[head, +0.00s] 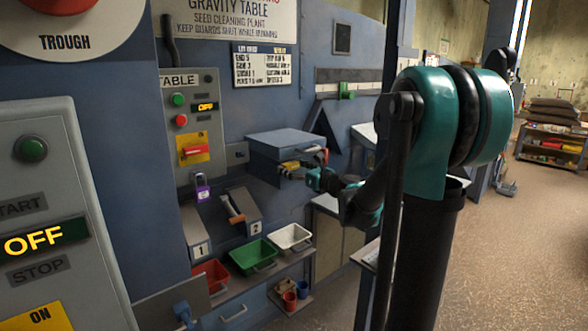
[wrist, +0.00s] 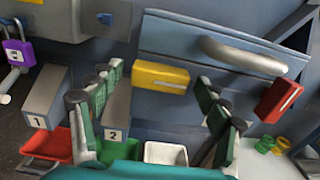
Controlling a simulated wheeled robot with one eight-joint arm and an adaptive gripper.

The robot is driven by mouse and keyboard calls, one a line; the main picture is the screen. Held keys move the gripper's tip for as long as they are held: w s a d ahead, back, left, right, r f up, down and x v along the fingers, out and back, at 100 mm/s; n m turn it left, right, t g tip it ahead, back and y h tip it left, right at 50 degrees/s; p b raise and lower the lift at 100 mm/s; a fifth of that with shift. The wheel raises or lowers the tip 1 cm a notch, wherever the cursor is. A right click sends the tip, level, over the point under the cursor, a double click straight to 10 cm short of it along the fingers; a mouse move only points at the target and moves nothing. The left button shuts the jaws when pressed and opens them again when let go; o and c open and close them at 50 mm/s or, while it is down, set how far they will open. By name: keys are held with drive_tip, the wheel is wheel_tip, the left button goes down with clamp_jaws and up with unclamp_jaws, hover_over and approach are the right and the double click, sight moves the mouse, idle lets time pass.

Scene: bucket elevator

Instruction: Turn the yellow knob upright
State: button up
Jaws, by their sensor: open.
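The yellow knob (wrist: 160,77) is a bar-shaped block on the blue front of a machine. In the wrist view it lies nearly level, its right end slightly lower, with a pale line along it. My gripper (wrist: 160,80) is open, with one finger to each side of the knob in the picture; I see no contact, and cannot tell how far the tips are from it. In the head view the yellow knob (head: 290,165) shows small beside my gripper (head: 308,172), partly hidden by it.
A red knob (wrist: 278,100) sits tilted to the right of the yellow one. A grey curved handle (wrist: 243,55) runs above. Numbered chutes and red, green and white bins (head: 291,237) lie below. A purple padlock (head: 202,188) hangs at left. Open floor (head: 510,240) lies right.

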drive_tip(key=shift+c, duration=0.6)
drive_tip(key=c, duration=1)
drive_tip(key=shift+c, duration=0.2)
drive_tip(key=n, duration=0.4)
drive_tip(key=shift+n, duration=0.3)
drive_tip(key=n, duration=0.4)
drive_tip(key=shift+n, duration=0.3)
drive_tip(key=n, duration=0.4)
drive_tip(key=shift+n, duration=2.4)
